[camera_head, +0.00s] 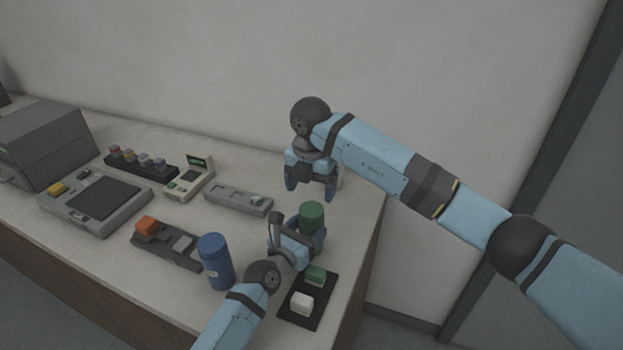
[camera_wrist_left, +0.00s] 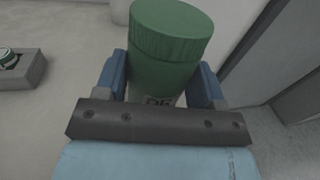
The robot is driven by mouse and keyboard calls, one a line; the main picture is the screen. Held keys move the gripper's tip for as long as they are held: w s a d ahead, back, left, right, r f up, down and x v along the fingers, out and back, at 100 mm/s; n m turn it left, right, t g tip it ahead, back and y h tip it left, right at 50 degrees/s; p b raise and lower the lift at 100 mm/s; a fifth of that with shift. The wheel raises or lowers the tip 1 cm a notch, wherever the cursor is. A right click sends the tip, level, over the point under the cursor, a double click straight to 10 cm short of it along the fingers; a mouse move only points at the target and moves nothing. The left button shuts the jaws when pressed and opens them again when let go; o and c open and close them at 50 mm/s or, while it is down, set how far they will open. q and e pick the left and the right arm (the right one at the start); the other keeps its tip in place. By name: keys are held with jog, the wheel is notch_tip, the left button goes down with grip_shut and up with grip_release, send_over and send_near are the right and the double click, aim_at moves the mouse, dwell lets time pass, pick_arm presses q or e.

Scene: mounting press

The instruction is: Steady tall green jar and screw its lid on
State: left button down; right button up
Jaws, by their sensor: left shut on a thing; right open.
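The tall green jar (camera_head: 311,214) stands upright near the right end of the bench. In the left wrist view its ribbed green lid (camera_wrist_left: 172,32) sits on top of the body (camera_wrist_left: 160,78); I cannot tell how tight it is. My left gripper (camera_head: 300,237) is shut on the jar's body, one blue finger on each side, below the lid. A white label shows partly, cut off by the gripper. My right gripper (camera_head: 311,192) is open and empty, fingers down, above and behind the jar, apart from it.
A blue jar (camera_head: 215,262) stands left of my left wrist. A dark mat (camera_head: 293,318) with a white block (camera_head: 301,303) and a green block (camera_head: 316,275) lies in front. A grey tray (camera_head: 238,201) is behind left. Devices fill the left; a wall stands behind.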

aim_at(311, 209)
jog(key=n, duration=0.7)
jog(key=shift+r, duration=0.25)
jog(key=n, duration=0.4)
jog(key=shift+r+n, duration=0.1)
jog(key=shift+n, duration=0.2)
jog(key=n, duration=0.4)
jog(key=shift+r+n, duration=0.2)
jog(key=shift+n, duration=0.1)
jog(key=n, duration=0.4)
jog(key=shift+r+n, duration=0.1)
jog(key=shift+n, duration=0.2)
jog(key=n, duration=0.4)
jog(key=shift+w+r, duration=0.1)
jog(key=n, duration=0.7)
jog(key=shift+r, duration=0.15)
jog(key=shift+f, duration=4)
jog(key=shift+c, duration=0.2)
